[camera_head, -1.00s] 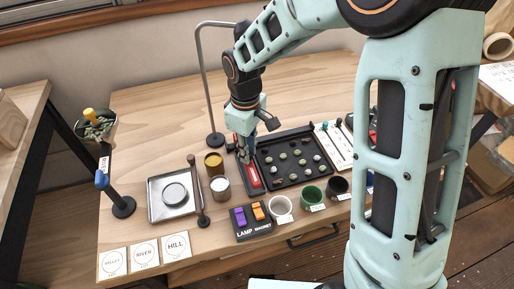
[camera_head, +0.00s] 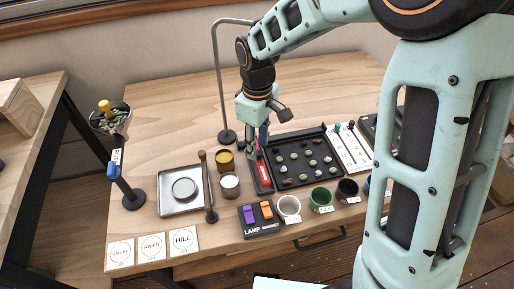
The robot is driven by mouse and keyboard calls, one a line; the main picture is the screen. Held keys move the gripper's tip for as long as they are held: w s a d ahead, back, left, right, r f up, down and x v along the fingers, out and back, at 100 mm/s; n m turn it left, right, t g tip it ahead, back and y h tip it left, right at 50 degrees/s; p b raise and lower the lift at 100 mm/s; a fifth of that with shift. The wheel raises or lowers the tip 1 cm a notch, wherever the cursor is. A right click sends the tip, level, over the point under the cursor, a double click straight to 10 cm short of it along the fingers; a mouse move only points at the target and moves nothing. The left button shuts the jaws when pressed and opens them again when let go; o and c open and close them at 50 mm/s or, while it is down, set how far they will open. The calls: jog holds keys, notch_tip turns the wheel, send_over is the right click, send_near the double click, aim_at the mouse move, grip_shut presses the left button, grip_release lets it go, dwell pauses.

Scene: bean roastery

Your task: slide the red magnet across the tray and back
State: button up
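The black tray (camera_head: 295,183) lies on the wooden table, with a narrow left compartment and a wide right part holding several small beans or pebbles. A red piece (camera_head: 264,172), which looks like the red magnet, lies in the narrow left compartment. My gripper (camera_head: 254,154) points down at the far end of that compartment, just behind the red piece. Its fingers are small and partly hidden by the wrist. I cannot tell whether they touch the red piece or are open.
The table behind the tray is mostly clear.

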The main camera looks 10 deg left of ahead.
notch_tip(320, 180, up, 10)
jog(key=shift+f, duration=0.15)
dwell(0.5)
